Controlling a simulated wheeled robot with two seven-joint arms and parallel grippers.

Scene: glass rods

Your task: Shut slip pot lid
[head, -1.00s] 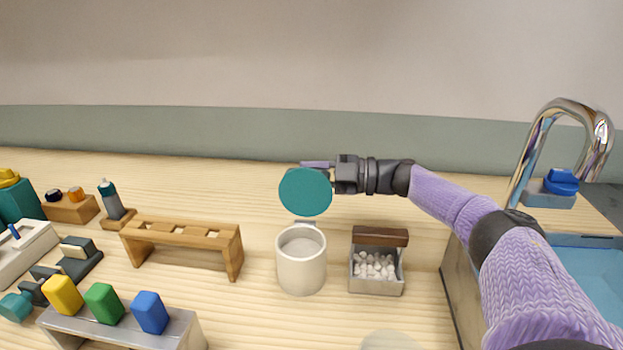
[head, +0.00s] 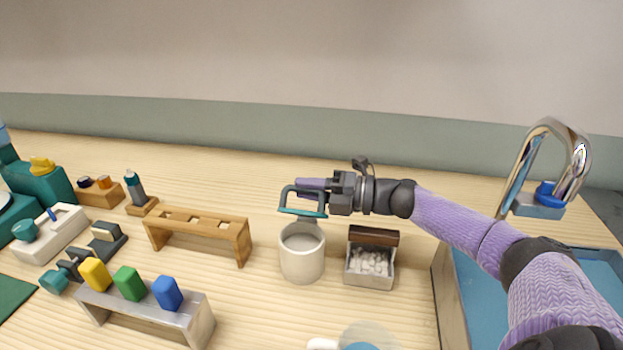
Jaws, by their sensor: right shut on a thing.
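The slip pot (head: 302,262) is a pale, round pot standing upright on the wooden counter, its mouth open to view. Its teal lid (head: 303,213) is raised above the back rim and seen almost edge-on, with a teal loop handle standing over it. A grey hinge piece (head: 306,223) joins lid and pot at the back. My right gripper (head: 312,188) reaches in from the right and is shut on the lid's handle; its exact finger contact is partly hidden. My left gripper is not in view.
A box of white pieces (head: 370,261) stands close right of the pot. A wooden rack (head: 199,235) stands to the left, and a metal stand (head: 150,308) with coloured blocks is at front left. A sink (head: 471,300) and tap (head: 545,160) are at the right.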

